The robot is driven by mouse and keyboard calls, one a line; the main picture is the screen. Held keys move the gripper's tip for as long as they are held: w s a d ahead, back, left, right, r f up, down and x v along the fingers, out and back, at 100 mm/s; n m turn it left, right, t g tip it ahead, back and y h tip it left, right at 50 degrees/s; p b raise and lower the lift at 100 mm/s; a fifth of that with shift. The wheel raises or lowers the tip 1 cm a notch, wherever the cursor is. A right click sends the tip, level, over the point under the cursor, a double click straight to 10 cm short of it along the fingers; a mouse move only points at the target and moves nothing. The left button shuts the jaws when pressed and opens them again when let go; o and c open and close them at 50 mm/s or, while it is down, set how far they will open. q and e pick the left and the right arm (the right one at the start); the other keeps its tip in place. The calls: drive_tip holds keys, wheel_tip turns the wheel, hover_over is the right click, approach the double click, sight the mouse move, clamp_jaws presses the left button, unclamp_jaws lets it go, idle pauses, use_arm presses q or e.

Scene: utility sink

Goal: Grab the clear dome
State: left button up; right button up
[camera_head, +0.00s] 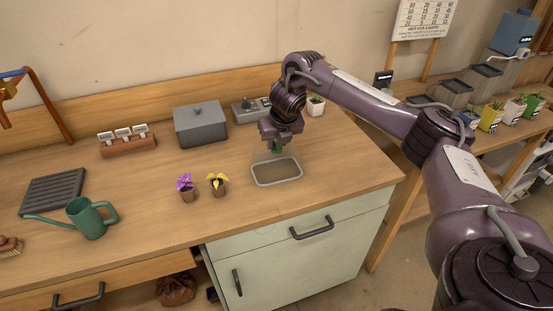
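No clear dome can be made out for certain. A shallow rectangular piece with a pale grey rim (277,182) lies on the wooden bench near its front right. Its inside looks brownish, and I cannot tell whether it is a see-through dome or a tray. My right gripper (277,148) points down just behind and above this piece's far edge. Something small and green shows at its fingertips, too small to tell whether it is held. The finger gap is not clear. My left gripper is not in view.
A purple-flowered pot (187,190) and a yellow-flowered pot (218,185) stand left of the rimmed piece. A grey lidded box (201,124), a control unit (251,109) and a white pot (315,106) stand behind. A green watering can (89,219) is at left. Bench right of the piece is clear.

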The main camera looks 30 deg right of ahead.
clamp_jaws()
